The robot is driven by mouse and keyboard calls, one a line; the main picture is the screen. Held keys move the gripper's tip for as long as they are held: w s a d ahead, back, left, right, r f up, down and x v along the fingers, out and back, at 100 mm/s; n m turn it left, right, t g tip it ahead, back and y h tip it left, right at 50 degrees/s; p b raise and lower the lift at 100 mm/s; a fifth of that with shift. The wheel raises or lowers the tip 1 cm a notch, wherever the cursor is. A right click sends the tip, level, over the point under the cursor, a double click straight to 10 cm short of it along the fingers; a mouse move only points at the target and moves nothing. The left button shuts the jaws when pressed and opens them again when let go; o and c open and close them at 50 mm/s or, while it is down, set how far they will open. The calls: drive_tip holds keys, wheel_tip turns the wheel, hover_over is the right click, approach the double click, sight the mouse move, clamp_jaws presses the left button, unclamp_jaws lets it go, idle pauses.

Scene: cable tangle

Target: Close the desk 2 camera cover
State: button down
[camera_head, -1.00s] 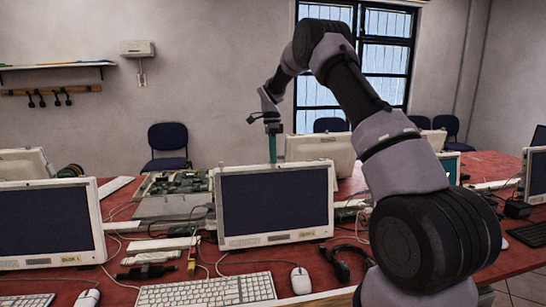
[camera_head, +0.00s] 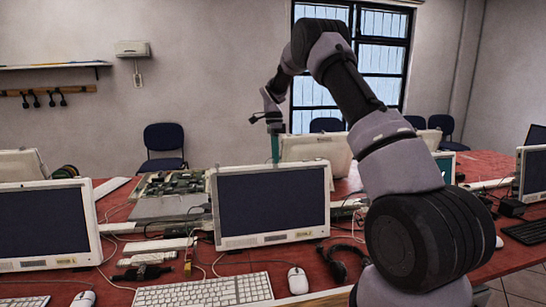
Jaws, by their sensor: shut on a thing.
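My gripper (camera_head: 273,124) is above and behind the top edge of the middle white-framed monitor (camera_head: 271,203). It is shut on a slim upright teal stick (camera_head: 275,148), whose lower end meets or passes behind the monitor's top edge; I cannot tell which. The monitor has a dark screen and a small yellow label on its lower frame, too small to read. No camera cover can be made out clearly on the monitor's top edge, so I cannot tell its state.
Another monitor (camera_head: 43,225) stands at left, and a white monitor back (camera_head: 315,147) is behind. Keyboard (camera_head: 203,291), mouse (camera_head: 298,280), headphones (camera_head: 344,262) and loose cables crowd the red desk (camera_head: 245,266).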

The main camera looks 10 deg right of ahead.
drive_tip(key=c, duration=0.7)
unclamp_jaws()
drive_tip(key=shift+d, duration=0.2)
drive_tip(key=v, duration=1)
drive_tip(key=shift+w+r, duration=0.1)
drive_tip(key=shift+r, duration=0.3)
